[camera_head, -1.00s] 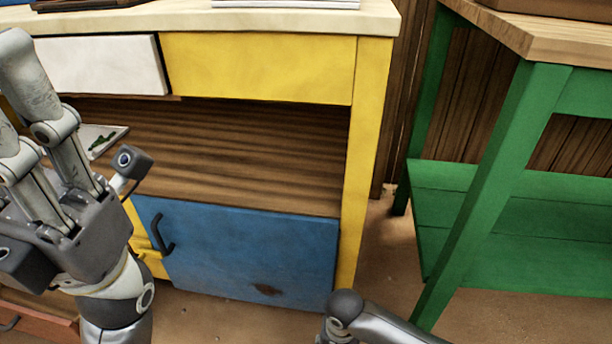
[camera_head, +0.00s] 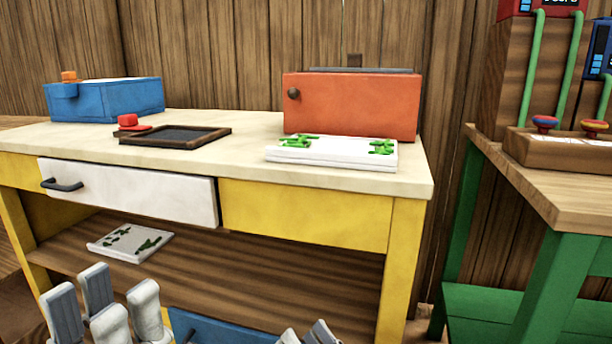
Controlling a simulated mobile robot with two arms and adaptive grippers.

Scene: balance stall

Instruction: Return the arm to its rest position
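My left gripper (camera_head: 103,305) shows at the bottom left of the head view. Its grey fingers point up and stand apart with nothing between them. They appear in front of the lower shelf of the yellow table (camera_head: 305,213). My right gripper (camera_head: 306,335) shows only as small grey tips at the bottom edge. The rest of it is cut off by the frame, so its opening cannot be judged.
The tabletop carries a blue box (camera_head: 105,100), a dark tray (camera_head: 175,136), a red-orange box (camera_head: 352,105) and a white slab with green marks (camera_head: 330,155). A white drawer (camera_head: 128,189) is below. A green-legged table (camera_head: 545,195) stands right.

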